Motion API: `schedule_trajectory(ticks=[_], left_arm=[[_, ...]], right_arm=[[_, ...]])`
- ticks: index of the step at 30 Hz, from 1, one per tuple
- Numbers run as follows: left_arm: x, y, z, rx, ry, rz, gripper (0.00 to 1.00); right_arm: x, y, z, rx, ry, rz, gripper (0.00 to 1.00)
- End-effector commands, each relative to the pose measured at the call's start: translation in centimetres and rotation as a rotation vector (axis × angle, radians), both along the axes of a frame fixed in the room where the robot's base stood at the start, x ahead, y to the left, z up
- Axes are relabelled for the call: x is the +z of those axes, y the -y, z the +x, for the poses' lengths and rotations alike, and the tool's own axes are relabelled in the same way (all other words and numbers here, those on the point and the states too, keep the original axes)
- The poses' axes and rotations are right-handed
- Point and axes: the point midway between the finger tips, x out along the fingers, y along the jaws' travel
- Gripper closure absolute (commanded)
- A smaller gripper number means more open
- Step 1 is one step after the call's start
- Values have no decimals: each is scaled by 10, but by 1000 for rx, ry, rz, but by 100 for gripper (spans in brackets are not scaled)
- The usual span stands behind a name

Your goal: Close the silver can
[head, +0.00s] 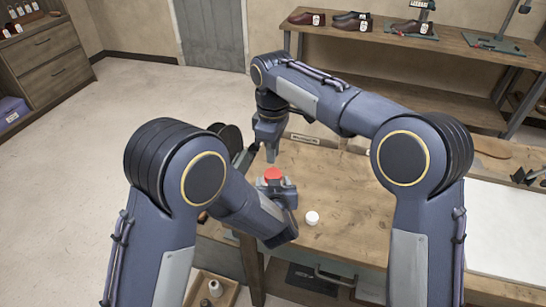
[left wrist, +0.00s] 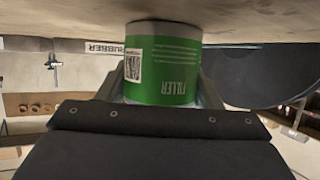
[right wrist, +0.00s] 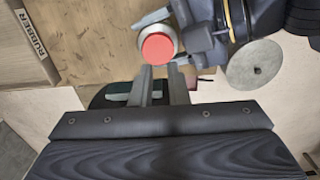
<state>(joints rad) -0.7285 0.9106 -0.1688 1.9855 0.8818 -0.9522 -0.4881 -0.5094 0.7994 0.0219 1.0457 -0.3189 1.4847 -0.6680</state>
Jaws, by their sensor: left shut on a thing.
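A can with a green "FILLER" label (left wrist: 163,65) is between the fingers of my left gripper (head: 274,184); the label reads upside down in the left wrist view. In the right wrist view, the can's top shows a silvery rim around a red face (right wrist: 158,48). The red top (head: 273,174) also shows in the head view. My left gripper is shut on this can at the table. My right gripper (head: 270,153) hangs above and behind the can, its fingers apart with nothing between them. A small white round piece (head: 312,217), perhaps a lid, lies right of the can.
The wooden workbench (head: 345,200) has bare surface around the white piece. A box marked "RUBBER" (right wrist: 34,38) shows in the right wrist view. A dark disc and a grey disc (right wrist: 252,62) stand near the left gripper. Shoes (head: 352,22) sit on a shelf behind.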

Motion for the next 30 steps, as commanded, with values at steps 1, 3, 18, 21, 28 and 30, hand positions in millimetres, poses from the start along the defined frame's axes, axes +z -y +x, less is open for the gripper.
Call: schedule_trajectory(ticks=[1,3,18,21,28,30], left_arm=[[0,0,0,0,1,0,82],[0,0,0,0,2,0,82],[1,0,0,0,3,-1,100],[1,0,0,0,3,-1,100],[1,0,0,0,3,-1,100],[1,0,0,0,3,-1,100]], right_arm=[[4,0,0,0,1,1,85],[7,0,0,0,0,0,85],[7,0,0,200,-1,1,49],[8,0,1,419,-2,1,40],[9,0,2,1008,-1,1,40],[9,0,3,1164,0,1,40]])
